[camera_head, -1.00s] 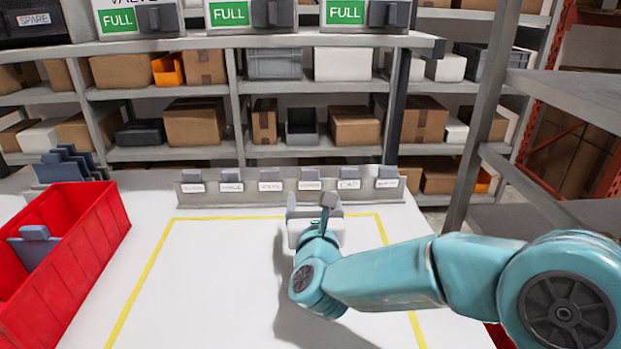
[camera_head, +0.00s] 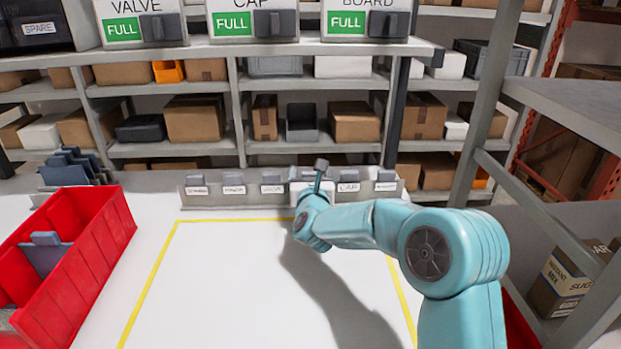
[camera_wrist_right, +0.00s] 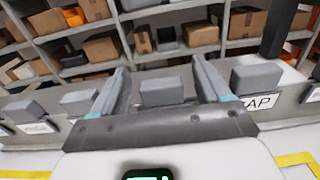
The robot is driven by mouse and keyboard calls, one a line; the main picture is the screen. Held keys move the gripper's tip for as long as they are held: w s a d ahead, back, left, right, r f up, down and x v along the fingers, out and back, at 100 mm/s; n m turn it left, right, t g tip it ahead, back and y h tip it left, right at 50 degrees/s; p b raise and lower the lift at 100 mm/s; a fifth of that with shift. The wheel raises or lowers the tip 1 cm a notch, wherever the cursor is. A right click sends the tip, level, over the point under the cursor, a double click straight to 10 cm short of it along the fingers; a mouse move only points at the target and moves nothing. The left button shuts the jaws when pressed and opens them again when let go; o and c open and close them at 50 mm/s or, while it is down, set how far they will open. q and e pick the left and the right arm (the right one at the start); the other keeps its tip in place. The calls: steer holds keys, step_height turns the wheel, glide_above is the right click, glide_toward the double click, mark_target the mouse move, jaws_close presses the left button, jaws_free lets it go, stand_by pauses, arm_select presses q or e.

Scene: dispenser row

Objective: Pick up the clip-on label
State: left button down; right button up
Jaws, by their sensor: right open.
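A grey rail (camera_head: 290,203) at the back of the white table carries a row of clip-on labels with grey tabs. The CAP label (camera_head: 348,188) is right of my right gripper (camera_head: 308,187); another label (camera_head: 272,189) is left of it. In the right wrist view my right gripper (camera_wrist_right: 161,72) is open, its two fingers on either side of one label's grey tab (camera_wrist_right: 162,91). That label's face is hidden behind the gripper body. The CAP label (camera_wrist_right: 262,102) is just outside the right finger. I cannot tell whether the fingers touch the tab. My left gripper is not in view.
A red bin (camera_head: 85,255) with a grey divider stands at the left. Grey holders (camera_head: 75,167) stand behind it. A yellow outline (camera_head: 150,278) marks a clear table area. Dispensers marked FULL (camera_head: 235,25) sit on the shelf above. A shelf frame (camera_head: 480,130) stands at the right.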

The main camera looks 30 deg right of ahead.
mark_target(310, 173)
steer(key=shift+s, duration=0.1)
steer(key=c, duration=1)
steer(key=shift+r, duration=0.15)
step_height(310, 173, up, 20)
steer(key=p, duration=0.3)
